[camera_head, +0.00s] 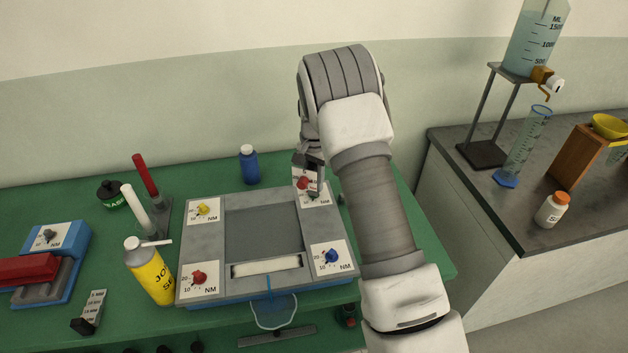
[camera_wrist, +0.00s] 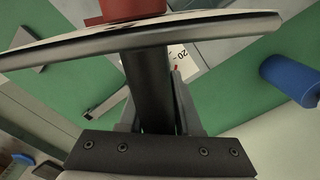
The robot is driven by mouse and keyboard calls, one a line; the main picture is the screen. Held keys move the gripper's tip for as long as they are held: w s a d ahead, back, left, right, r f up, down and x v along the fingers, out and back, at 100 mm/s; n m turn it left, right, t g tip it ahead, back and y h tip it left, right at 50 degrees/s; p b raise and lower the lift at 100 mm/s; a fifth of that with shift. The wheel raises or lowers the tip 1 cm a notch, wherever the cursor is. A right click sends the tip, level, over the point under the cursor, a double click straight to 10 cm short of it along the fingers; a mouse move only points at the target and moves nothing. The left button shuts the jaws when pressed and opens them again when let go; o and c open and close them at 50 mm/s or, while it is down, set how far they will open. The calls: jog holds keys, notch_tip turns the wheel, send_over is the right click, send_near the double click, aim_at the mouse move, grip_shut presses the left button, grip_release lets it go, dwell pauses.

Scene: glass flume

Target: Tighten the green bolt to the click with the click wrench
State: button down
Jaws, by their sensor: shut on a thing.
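My gripper (camera_head: 314,184) is over the back right corner of the grey block (camera_head: 212,234), with its fingers pointing down. In the wrist view the fingers are shut on a dark upright shaft (camera_wrist: 148,90). This seems to be the wrench, with a wide grey bar (camera_wrist: 225,27) and a red cylinder (camera_wrist: 132,9) close to the camera. A small red part (camera_head: 303,183) shows beside the fingers. The white plate (camera_head: 318,201) at this corner is partly covered. I see no green bolt; one may be hidden there. Whether the tool touches a bolt cannot be told.
The block's other corners carry yellow (camera_head: 203,208), red (camera_head: 199,277) and blue (camera_head: 331,256) bolts. A blue bottle (camera_head: 249,165) stands behind. A yellow can (camera_head: 150,272) and red (camera_head: 145,174) and white (camera_head: 135,208) handled tools stand left. The grey counter (camera_head: 520,225) is right.

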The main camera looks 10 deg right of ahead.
jog(key=shift+w+r, duration=0.1)
jog(key=shift+m, duration=1.2)
jog(key=shift+m, duration=1.1)
jog(key=shift+m, duration=0.6)
jog(key=shift+n, duration=0.6)
